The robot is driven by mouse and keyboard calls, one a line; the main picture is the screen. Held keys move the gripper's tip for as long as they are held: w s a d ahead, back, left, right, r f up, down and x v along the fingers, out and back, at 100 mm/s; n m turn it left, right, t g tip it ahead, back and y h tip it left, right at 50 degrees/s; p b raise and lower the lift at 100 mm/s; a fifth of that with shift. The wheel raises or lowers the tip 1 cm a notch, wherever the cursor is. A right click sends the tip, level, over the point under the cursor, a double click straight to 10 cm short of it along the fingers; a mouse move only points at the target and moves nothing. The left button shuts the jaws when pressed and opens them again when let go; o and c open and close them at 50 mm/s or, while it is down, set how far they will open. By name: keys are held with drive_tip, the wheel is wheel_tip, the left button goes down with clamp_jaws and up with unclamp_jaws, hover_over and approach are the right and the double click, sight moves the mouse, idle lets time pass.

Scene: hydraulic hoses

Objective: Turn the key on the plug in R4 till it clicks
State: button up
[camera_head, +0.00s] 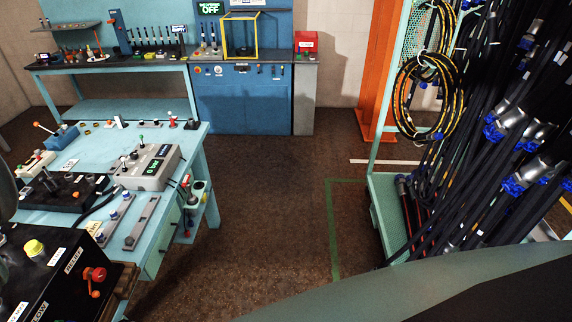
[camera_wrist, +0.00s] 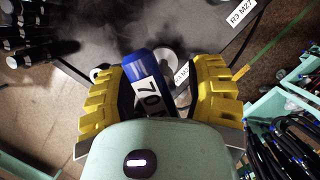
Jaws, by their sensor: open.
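In the wrist view my gripper (camera_wrist: 162,82) has its two yellow ridged fingers spread apart. A blue cylindrical piece (camera_wrist: 148,64) with a white label reading "70" and more lies between them; its lower part is hidden behind the gripper body. I cannot tell whether the fingers touch it. A round silver fitting (camera_wrist: 166,56) sits just behind it. A partly covered white label (camera_wrist: 182,75) is beside the fitting, and another label (camera_wrist: 243,14) reads "R3 M27". No R4 marking is legible, and I cannot make out a key. My gripper does not show in the head view.
In the wrist view, black cylinders (camera_wrist: 28,50) are at upper left and a teal rack with dark hoses (camera_wrist: 285,140) at right. In the head view, a hose rack (camera_head: 388,205) stands right, a teal workbench (camera_head: 90,145) left, a blue bench (camera_head: 240,100) behind. Floor between is clear.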

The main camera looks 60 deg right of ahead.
drive_tip(key=shift+s+a+r, duration=0.1)
drive_tip(key=shift+s+r, duration=0.05)
drive_tip(key=shift+r, duration=0.35)
drive_tip(key=v, duration=0.9)
drive_tip(key=shift+r, duration=0.3)
drive_tip(key=shift+s+r, duration=0.25)
drive_tip(key=shift+r, duration=0.4)
